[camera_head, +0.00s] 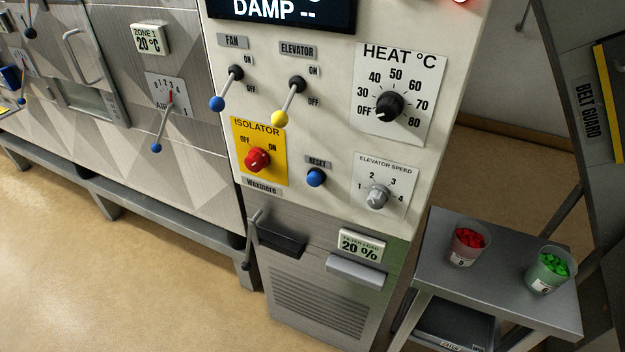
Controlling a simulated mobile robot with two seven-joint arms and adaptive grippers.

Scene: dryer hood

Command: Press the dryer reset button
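The reset button (316,178) is a round blue knob on the cream control panel (335,207), under a small grey RESET label (318,162). It sits right of the yellow isolator plate and left of the elevator speed dial. Nothing covers it. Neither of my grippers shows in the head view.
Around the button are the red isolator knob (257,160), the grey elevator speed knob (377,196), the blue-tipped fan lever (217,103), the yellow-tipped elevator lever (280,118) and the black heat dial (388,106). A side table (430,262) with two cups stands at right.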

